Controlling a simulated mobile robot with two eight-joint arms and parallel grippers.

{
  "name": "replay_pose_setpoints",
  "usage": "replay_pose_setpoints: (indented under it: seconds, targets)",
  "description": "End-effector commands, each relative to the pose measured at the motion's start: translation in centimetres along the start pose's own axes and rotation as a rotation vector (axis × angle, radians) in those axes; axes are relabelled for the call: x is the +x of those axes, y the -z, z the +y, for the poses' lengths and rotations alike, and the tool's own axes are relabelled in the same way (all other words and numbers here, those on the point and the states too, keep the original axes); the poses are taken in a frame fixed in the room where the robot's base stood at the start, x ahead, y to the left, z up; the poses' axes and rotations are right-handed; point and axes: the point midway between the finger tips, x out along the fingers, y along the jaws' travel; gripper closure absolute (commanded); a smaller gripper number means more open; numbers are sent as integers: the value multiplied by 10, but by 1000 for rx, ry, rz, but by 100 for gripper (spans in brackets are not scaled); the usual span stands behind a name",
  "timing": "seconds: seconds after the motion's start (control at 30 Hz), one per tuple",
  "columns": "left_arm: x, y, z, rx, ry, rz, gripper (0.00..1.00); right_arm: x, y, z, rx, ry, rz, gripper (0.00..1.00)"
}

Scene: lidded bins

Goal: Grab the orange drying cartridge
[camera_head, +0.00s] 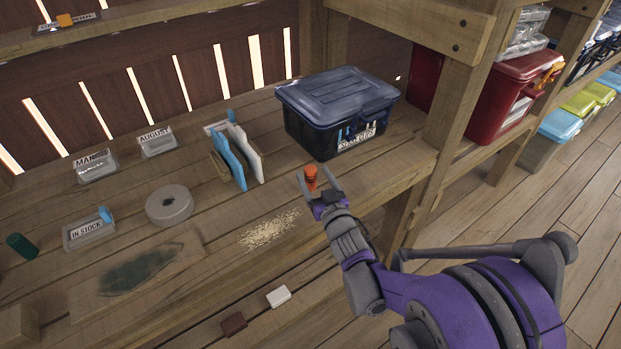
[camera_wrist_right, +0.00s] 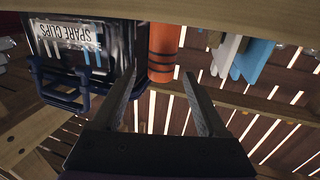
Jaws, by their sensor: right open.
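The orange drying cartridge (camera_head: 311,178) is a small upright cylinder with dark bands, on the wooden bench in front of the dark lidded bin. In the right wrist view the cartridge (camera_wrist_right: 163,50) shows large at the top centre, and that view is upside down. My right gripper (camera_head: 317,177) is open, with its fingers pointing at the cartridge. In the wrist view its fingertips (camera_wrist_right: 163,74) are on either side of the cartridge's near end, with gaps beside it. The cartridge's base is hidden in the head view. My left gripper is not in view.
The dark bin (camera_head: 340,105) labelled SPARE CLIPS stands close behind the cartridge. Blue and white upright panels (camera_head: 238,155) are to its left. Spilled grains (camera_head: 269,229) and a grey roll (camera_head: 169,205) lie further left. A wooden post (camera_head: 460,115) rises at the right.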

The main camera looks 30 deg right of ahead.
Motion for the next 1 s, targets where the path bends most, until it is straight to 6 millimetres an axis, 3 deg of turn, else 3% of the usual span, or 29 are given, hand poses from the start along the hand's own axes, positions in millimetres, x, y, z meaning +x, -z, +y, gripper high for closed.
replay_pose_setpoints:
  seconds: [0.2, 0.4, 0.8, 0.83, 1.0]
  targets:
    - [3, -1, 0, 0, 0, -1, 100, 29, 0, -1, 1, 1, -1, 24]
    - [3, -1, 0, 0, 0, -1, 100, 30, 0, -1, 1, 0, -1, 24]
    - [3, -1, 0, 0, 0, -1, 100, 29, 0, -1, 1, 0, -1, 96]
    - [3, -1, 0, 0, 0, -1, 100, 29, 0, -1, 1, 0, -1, 100]
    - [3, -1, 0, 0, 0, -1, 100, 29, 0, -1, 1, 0, -1, 100]
